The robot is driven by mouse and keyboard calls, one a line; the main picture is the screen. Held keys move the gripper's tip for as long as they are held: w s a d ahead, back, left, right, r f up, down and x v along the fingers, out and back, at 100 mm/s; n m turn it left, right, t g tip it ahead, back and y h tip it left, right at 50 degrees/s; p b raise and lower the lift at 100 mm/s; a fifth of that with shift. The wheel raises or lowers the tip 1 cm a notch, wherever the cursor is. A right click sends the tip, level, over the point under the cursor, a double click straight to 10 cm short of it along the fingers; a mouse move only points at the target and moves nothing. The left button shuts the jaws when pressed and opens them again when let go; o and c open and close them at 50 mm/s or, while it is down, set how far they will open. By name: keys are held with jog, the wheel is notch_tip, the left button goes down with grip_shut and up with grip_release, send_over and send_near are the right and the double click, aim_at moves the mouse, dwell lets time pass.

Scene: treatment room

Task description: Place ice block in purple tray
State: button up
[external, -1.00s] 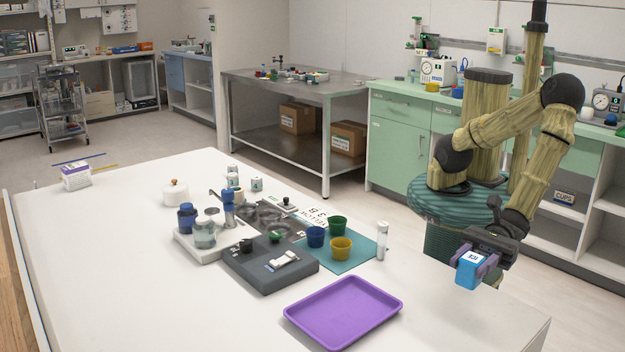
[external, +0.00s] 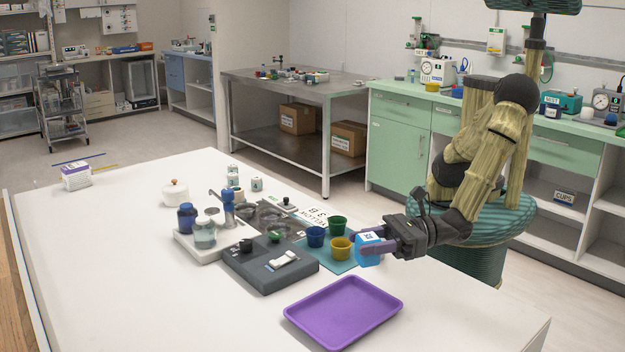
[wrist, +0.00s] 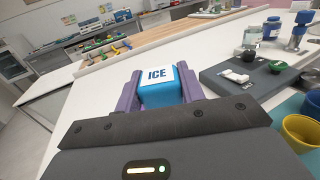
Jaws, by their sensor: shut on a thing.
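The ice block (external: 369,250) is a blue block with a white top marked ICE. My gripper (external: 372,247) is shut on it, with purple fingers on both sides. In the wrist view the block (wrist: 158,88) sits between the two fingers. The purple tray (external: 343,313) lies empty on the white table, in front of and below the block in the external view. The block appears held above the table, near the teal mat's right side and behind the tray. The tray is not visible in the wrist view.
Yellow (external: 341,249), blue (external: 316,237) and green (external: 338,226) cups stand on the teal mat (external: 333,265), close left of the block. A dark grey unit (external: 268,275) lies left of the tray. The white table (external: 450,310) is clear right of the tray.

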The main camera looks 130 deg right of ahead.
jog(key=shift+f+b, duration=0.4)
jog(key=shift+f, duration=2.7)
jog(key=shift+f, duration=1.9)
jog(key=shift+b, duration=0.3)
jog(key=o, duration=1)
jog(key=shift+f, duration=0.1)
jog(key=shift+a, duration=0.1)
jog(key=v, duration=1.2)
